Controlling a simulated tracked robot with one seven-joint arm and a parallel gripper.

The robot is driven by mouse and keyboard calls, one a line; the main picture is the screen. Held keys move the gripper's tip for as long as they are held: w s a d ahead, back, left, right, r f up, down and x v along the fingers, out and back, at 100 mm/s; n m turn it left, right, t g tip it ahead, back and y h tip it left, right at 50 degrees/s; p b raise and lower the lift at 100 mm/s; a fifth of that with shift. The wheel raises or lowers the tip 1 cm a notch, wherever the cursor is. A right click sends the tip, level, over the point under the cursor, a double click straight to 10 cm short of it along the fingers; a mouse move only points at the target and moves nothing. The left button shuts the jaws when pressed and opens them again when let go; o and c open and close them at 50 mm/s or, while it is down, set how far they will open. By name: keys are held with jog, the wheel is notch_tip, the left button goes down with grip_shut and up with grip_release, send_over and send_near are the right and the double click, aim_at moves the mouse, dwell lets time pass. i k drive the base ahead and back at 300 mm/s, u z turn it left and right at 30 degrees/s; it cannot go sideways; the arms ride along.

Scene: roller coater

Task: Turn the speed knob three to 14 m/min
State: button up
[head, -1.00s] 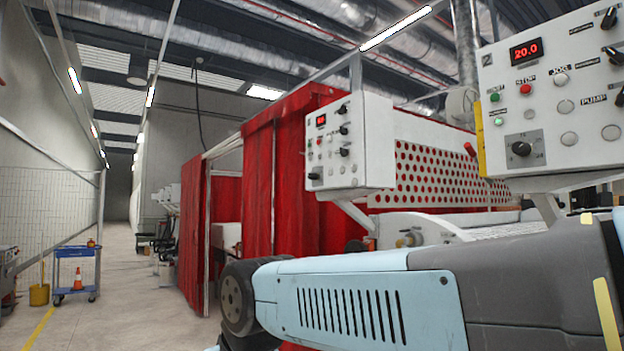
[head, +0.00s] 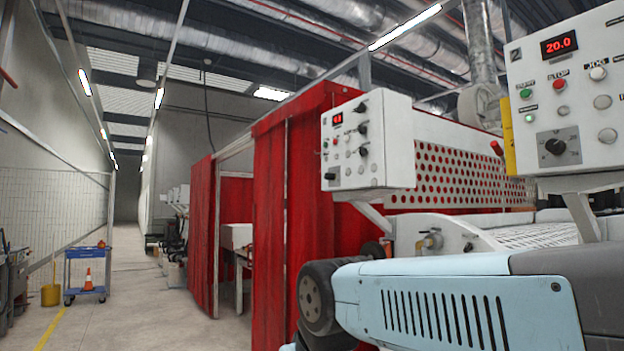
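A white control panel (head: 600,110) stands at the right edge, partly cut off. Its red display (head: 559,45) reads 20.0. A black knob (head: 556,147) sits on a dark scale plate low on this panel. A second white panel (head: 385,145) stands farther off at the centre, with a small red display (head: 338,118) too small to read, and several black knobs, one of them at its lower left (head: 330,177). I cannot tell which knob is speed knob three. My gripper is not in view; only my blue and grey arm shows at the lower right.
Red curtains (head: 283,190) hang beside the far panel. A perforated red and white guard (head: 470,170) and rollers lie between the panels. A blue cart (head: 85,272) with an orange cone stands at the left. The grey aisle floor (head: 130,315) is largely clear.

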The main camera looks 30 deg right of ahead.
aim_at(333, 177)
jog(key=u, duration=0.05)
jog(key=i, duration=1)
jog(key=z, duration=0.05)
